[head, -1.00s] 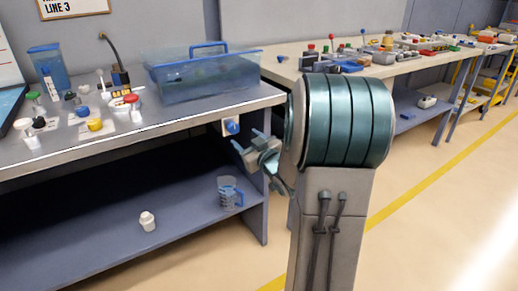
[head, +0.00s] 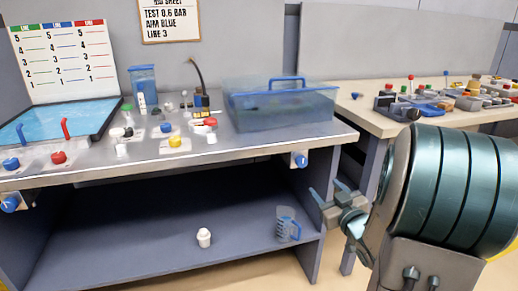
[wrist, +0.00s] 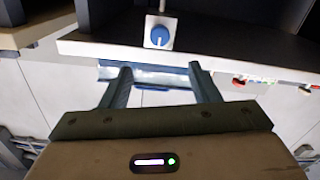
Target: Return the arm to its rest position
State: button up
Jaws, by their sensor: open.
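My gripper (head: 327,198) is at the right end of the workbench (head: 250,144) in the head view, in front of the bench's side and below its top. In the wrist view my gripper (wrist: 161,72) has its two fingers spread apart with nothing between them. A blue knob on a white plate (wrist: 160,36) shows beyond the fingertips there. The same knob (head: 300,160) is on the bench's front right corner in the head view. My teal arm link fills the right of the head view.
A blue-tinted lidded tank (head: 280,108) stands on the bench's right end. A measuring jug (head: 287,226) and a white bottle (head: 204,238) stand on the lower shelf. A second table (head: 400,128) with several small parts is at the back right. Floor shows between the benches.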

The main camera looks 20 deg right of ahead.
jog(key=s+a+r+m+g+h+p, duration=0.2)
jog(key=a+r+g+h+p, duration=0.3)
jog(key=r+p, duration=0.6)
jog(key=s+a+r+g+y+p, duration=0.2)
jog(key=s+a+r+g+p, duration=0.3)
jog(key=s+a+p, duration=0.2)
jog(key=s+a+r+m+g+y+p, duration=0.1)
jog(key=s+a+r+g+p, duration=0.3)
jog(key=s, duration=0.6)
jog(key=a+g+y+p, duration=0.1)
jog(key=a+p, duration=0.1)
jog(key=p, duration=0.1)
jog(key=shift+s+a+r, duration=0.35)
jog(key=shift+r, duration=0.05)
